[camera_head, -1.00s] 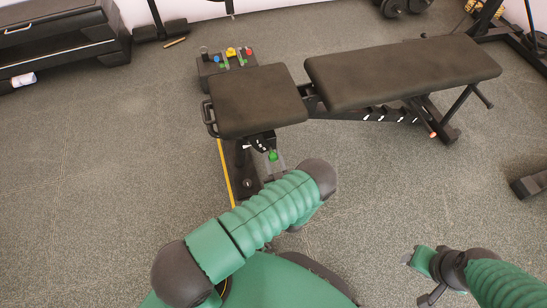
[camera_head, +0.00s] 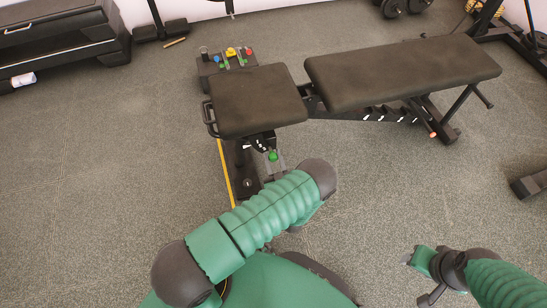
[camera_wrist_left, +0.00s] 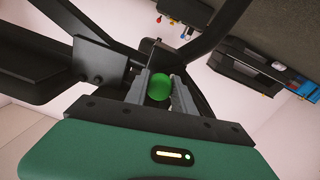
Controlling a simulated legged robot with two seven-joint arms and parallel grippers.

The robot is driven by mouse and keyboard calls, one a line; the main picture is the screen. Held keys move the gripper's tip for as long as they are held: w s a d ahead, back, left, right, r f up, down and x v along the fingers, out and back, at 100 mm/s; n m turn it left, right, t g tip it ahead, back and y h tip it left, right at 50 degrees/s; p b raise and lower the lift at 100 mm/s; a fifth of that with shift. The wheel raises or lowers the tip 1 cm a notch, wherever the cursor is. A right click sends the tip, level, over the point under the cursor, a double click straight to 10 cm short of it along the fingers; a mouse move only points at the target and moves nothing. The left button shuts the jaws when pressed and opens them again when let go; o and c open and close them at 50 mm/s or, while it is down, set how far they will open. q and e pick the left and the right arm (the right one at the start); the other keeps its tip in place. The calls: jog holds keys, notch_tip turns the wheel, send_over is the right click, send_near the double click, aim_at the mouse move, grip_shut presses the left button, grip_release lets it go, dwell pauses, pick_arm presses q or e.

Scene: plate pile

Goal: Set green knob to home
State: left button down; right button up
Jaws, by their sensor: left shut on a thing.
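A round green knob (camera_head: 272,155) shows just below the front edge of the bench's seat pad. In the left wrist view the green knob (camera_wrist_left: 159,88) sits between the two grey fingers of my left gripper (camera_wrist_left: 160,92), which is shut on it. In the head view my left gripper (camera_head: 275,162) is small and partly hidden behind my forearm. My right gripper (camera_head: 420,278) is at the lower right with its fingers apart, empty and far from the knob.
The black bench's seat pad (camera_head: 255,101) and long back pad (camera_head: 400,72) lie just beyond the knob.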

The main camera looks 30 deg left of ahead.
pick_arm(q)
jog(key=shift+x, duration=0.95)
jog(key=shift+r, duration=0.1)
jog(key=c, duration=1.5)
grip_release()
jog(key=o, duration=0.4)
jog(key=shift+a, duration=0.15)
jog(key=shift+o, duration=0.2)
jog(key=shift+s+d+p, duration=0.1)
jog(key=shift+d+p, duration=0.15)
jog(key=shift+p, duration=0.05)
jog(key=p+v, duration=0.6)
jog(key=v, duration=1)
jog(key=shift+s, duration=0.2)
